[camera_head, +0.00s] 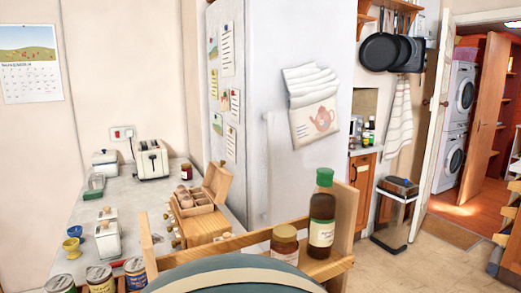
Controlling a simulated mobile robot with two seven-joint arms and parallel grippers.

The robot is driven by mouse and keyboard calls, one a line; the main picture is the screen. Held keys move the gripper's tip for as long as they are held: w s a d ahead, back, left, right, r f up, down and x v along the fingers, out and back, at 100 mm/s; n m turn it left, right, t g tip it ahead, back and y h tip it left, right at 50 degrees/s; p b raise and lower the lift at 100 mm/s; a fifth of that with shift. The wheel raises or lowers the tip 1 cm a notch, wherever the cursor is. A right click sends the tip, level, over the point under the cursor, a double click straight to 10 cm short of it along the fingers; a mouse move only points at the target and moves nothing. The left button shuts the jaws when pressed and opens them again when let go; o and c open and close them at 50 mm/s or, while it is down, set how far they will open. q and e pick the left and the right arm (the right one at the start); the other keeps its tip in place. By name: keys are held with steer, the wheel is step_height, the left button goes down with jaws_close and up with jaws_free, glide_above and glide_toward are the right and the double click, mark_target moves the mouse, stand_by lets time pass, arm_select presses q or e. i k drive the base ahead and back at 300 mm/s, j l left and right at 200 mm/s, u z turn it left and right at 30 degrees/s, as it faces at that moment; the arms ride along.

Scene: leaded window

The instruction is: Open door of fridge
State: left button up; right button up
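The fridge (275,60) is the tall white unit in the middle of the head view. Its door looks shut. A pale vertical handle (268,165) runs along the left part of its front face. A tea towel with a red teapot print (315,118) hangs on the front. Several paper notes (227,50) are on its narrow left side. The lower part of the fridge is hidden behind a wooden rack and bottles. Neither of my grippers is in view.
A wooden rack (345,215) holding a green-capped bottle (322,205) and a jar (284,243) stands in front of the fridge. A counter with a toaster (151,160) is left. Open floor (440,255) and a bin (393,215) are right.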

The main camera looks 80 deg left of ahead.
mark_target(281, 35)
steer(key=u, duration=2.25)
steer(key=i+l+z, duration=0.2)
steer(key=z, duration=0.2)
steer(key=i+l+z, duration=0.1)
steer(key=z, duration=0.3)
steer(key=i+z, duration=0.4)
steer(key=i+l+u, duration=0.15)
steer(key=i, duration=0.25)
steer(key=i+l+u, duration=0.15)
steer(key=i, duration=0.2)
steer(key=i+l+u, duration=0.15)
steer(key=i, duration=0.25)
